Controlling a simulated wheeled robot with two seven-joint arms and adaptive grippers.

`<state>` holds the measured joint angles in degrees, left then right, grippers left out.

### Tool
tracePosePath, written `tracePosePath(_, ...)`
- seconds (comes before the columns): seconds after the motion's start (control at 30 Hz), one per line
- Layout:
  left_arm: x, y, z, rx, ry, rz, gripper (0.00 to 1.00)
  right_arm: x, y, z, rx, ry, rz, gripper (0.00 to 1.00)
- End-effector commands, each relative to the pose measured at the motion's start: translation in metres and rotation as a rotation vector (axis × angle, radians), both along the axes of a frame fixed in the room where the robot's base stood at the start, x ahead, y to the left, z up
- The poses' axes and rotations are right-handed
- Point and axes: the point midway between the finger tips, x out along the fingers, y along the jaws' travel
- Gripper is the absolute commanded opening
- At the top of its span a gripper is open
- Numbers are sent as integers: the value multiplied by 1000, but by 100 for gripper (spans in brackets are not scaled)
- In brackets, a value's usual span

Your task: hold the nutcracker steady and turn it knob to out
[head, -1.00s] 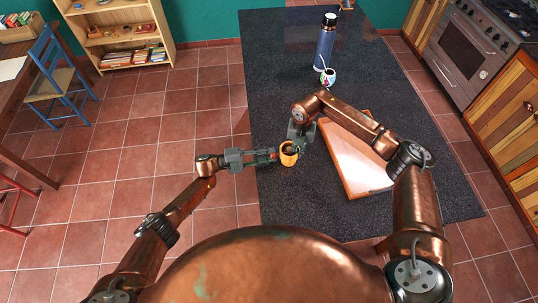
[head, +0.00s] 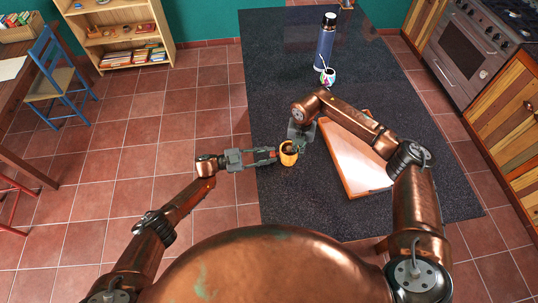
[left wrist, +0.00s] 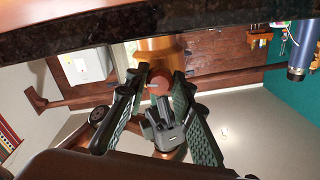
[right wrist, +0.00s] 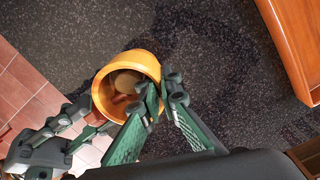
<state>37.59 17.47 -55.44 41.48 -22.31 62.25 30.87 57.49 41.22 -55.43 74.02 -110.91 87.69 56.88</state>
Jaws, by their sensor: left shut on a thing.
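The nutcracker (head: 288,158) is an orange-yellow cup near the left edge of the dark counter; its open mouth (right wrist: 110,95) shows in the right wrist view, with a round wooden piece inside. Its reddish-brown knob (left wrist: 160,82) sticks out of its side, between the fingers of my left gripper (head: 276,156). That gripper reaches in from the left and is shut on the knob. My right gripper (right wrist: 160,92) is at the cup's rim, one fingertip over the mouth and the other outside the wall. I cannot tell whether it grips the wall.
A wooden board (head: 348,160) lies on the counter (head: 275,90) to the right of the nutcracker. A blue bottle (head: 325,45) and a patterned cup (head: 328,77) stand farther back. The counter's left edge runs beside the nutcracker, under my left gripper.

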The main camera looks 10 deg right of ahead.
Motion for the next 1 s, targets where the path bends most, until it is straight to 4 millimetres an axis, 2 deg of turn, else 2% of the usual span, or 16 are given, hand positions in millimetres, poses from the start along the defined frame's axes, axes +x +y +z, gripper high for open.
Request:
tracePosePath(0.67, 0, 1, -3, 1, 60, 3, 0, -2, 1, -1, 0, 4, 3, 0)
tracePosePath(0.7, 0, 1, -3, 1, 60, 3, 25, -2, 1, -1, 1, 4, 3, 0)
tracePosePath(0.9, 0, 1, -2, -1, 59, 1, 39, -1, 1, -1, 1, 3, 2, 0)
tracePosePath(1.0, 0, 0, -1, -2, 59, 1, 40, -1, 1, -1, 1, 2, 1, 0)
